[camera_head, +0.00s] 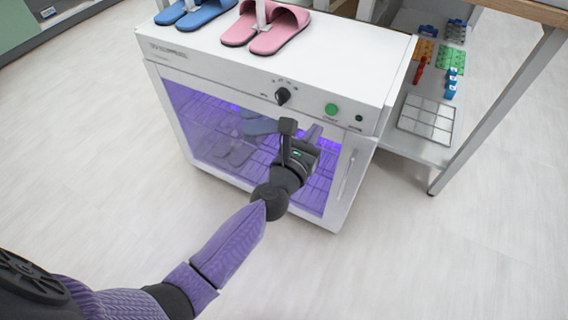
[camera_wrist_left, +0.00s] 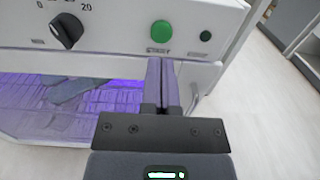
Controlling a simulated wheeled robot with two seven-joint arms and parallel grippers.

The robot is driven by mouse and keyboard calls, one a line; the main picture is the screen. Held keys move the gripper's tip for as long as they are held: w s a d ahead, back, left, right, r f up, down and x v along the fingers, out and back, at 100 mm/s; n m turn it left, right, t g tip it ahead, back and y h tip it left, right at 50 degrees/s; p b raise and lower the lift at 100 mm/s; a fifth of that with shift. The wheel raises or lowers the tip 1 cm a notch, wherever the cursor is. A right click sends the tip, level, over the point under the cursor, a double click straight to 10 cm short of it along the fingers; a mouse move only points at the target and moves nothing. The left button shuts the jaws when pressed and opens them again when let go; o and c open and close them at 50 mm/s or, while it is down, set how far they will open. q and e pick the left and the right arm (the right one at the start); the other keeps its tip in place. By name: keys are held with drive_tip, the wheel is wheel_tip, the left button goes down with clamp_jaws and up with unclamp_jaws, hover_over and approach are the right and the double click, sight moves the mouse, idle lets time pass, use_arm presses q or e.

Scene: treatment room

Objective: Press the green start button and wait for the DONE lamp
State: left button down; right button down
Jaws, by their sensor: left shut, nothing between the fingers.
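The green start button (camera_head: 331,109) is on the front panel of a white cabinet (camera_head: 350,60), right of a black dial (camera_head: 282,96). It also shows in the left wrist view (camera_wrist_left: 161,32), above the fingertips. A small dark green lamp (camera_head: 359,118) sits right of the button, also in the left wrist view (camera_wrist_left: 206,36); it looks unlit. My left gripper (camera_wrist_left: 163,62) is shut and empty, its tips just below the button in the picture; I see no contact. In the head view the left gripper (camera_head: 314,132) is in front of the cabinet door. My right gripper is not in view.
Blue slippers (camera_head: 196,12) and pink slippers (camera_head: 268,28) stand on top of the cabinet. Slippers also show behind the purple-lit glass door. At right, a shelf (camera_head: 405,147) holds a grid tray (camera_head: 427,118) and small coloured items. The floor in front is clear.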

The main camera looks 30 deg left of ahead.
use_arm(q)
drive_tip(key=s, duration=0.8)
drive_tip(key=shift+a+f, duration=0.15)
drive_tip(key=shift+a, duration=0.1)
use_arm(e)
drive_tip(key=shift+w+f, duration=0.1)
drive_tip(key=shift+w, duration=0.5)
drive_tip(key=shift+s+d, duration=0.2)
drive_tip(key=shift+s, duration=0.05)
